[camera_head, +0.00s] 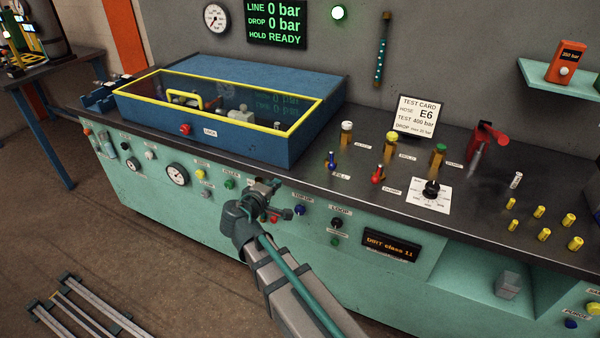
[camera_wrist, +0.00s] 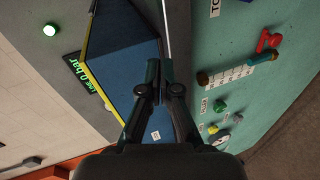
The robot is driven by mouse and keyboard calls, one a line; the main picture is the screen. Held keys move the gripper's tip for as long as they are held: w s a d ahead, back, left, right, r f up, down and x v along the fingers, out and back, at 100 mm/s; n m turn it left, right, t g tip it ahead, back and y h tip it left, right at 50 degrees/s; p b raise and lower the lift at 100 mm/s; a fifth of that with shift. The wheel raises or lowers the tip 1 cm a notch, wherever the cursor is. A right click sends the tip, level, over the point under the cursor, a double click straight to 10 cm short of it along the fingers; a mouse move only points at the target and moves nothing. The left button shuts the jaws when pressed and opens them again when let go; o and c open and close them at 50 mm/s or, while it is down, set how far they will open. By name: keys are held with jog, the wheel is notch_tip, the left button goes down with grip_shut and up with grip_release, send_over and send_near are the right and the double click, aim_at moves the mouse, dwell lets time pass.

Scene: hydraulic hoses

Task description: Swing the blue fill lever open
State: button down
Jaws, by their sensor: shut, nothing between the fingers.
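The blue fill lever (camera_head: 331,160) stands on the dark bench top, right of the blue test box and above a FILL label. It is small here, and I cannot make out its exact angle. A similar red lever (camera_head: 378,173) stands to its right by the DUMP label. My gripper (camera_head: 274,187) is at the bench's front edge, left of and nearer than the blue lever, clearly apart from it. In the wrist view my gripper (camera_wrist: 160,82) has its fingers together with nothing between them. I cannot make out the blue lever in that view.
The blue test box (camera_head: 225,135), with its yellow-framed lid down, fills the bench's left side. White, yellow and green-capped valves (camera_head: 390,145) stand behind the levers. A black dial (camera_head: 431,190) is to the right. Knobs and gauges line the green front panel (camera_head: 220,215).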

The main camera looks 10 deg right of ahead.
aim_at(331, 162)
jog(key=s+d+r+m+h, duration=0.3)
jog(key=d+r+h, duration=0.1)
jog(key=shift+g, duration=0.4)
jog(key=p+x, duration=0.2)
jog(key=x, duration=0.7)
jog(key=shift+w+d, duration=0.2)
jog(key=shift+w, duration=0.15)
jog(key=d, duration=0.1)
jog(key=d+p, duration=0.1)
jog(key=d, duration=0.1)
jog(key=shift+w+d+f, duration=0.1)
jog(key=shift+f, duration=0.25)
jog(key=shift+w+d+f, duration=0.1)
jog(key=shift+d+f, duration=0.05)
jog(key=shift+d, duration=0.4)
jog(key=shift+f+n+t, duration=0.1)
jog(key=shift+n+t, duration=0.2)
